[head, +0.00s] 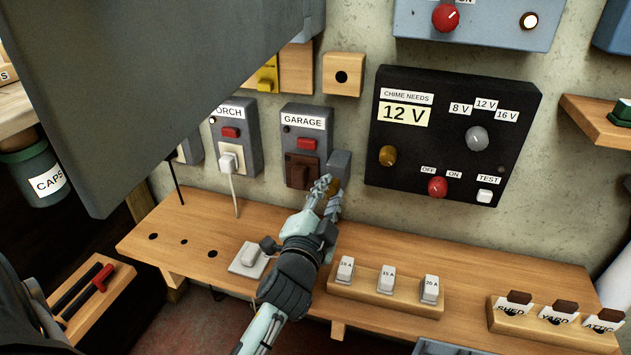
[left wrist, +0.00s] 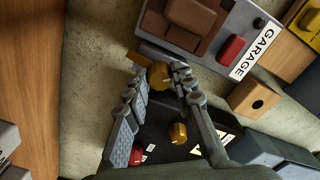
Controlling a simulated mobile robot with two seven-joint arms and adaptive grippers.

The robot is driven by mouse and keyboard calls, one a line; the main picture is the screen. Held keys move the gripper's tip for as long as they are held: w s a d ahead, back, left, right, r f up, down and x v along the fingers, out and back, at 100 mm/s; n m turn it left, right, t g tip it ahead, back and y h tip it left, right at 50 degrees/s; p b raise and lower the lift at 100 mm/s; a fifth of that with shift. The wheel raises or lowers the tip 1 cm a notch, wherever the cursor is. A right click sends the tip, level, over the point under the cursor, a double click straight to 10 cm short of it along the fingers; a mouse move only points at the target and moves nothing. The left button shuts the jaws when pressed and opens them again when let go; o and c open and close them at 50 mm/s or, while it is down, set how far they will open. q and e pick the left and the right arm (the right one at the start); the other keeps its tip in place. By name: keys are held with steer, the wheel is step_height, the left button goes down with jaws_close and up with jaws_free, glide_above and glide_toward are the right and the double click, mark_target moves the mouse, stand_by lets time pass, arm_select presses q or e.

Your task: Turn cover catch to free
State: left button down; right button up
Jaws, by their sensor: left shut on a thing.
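The GARAGE unit (head: 302,150) is a grey wall box with a red switch and a brown block plugged in below. A small grey piece (head: 340,164) stands at its lower right side. The cover catch, a brass-coloured knob (left wrist: 159,76), shows between my fingertips in the left wrist view. My left gripper (head: 328,188) is shut on it; it also shows in the left wrist view (left wrist: 157,80). In the head view the fingers mostly hide the knob. Its turn position cannot be read. My right gripper is not in view.
A black chime panel (head: 450,85) with another brass knob (head: 388,155) is close on the right. A wooden shelf (head: 470,262) below carries a fuse rack (head: 385,300) and a white block (head: 247,258). A large grey panel (head: 160,75) blocks the upper left.

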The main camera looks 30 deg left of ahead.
arm_select(q)
steer(key=c, duration=1.4)
jaws_free()
steer(key=shift+d+r, duration=0.15)
steer(key=shift+r, duration=0.35)
steer(key=shift+c, duration=0.2)
steer(key=shift+o, duration=0.8)
steer(key=shift+f, duration=0.25)
step_height(320, 180, up, 10)
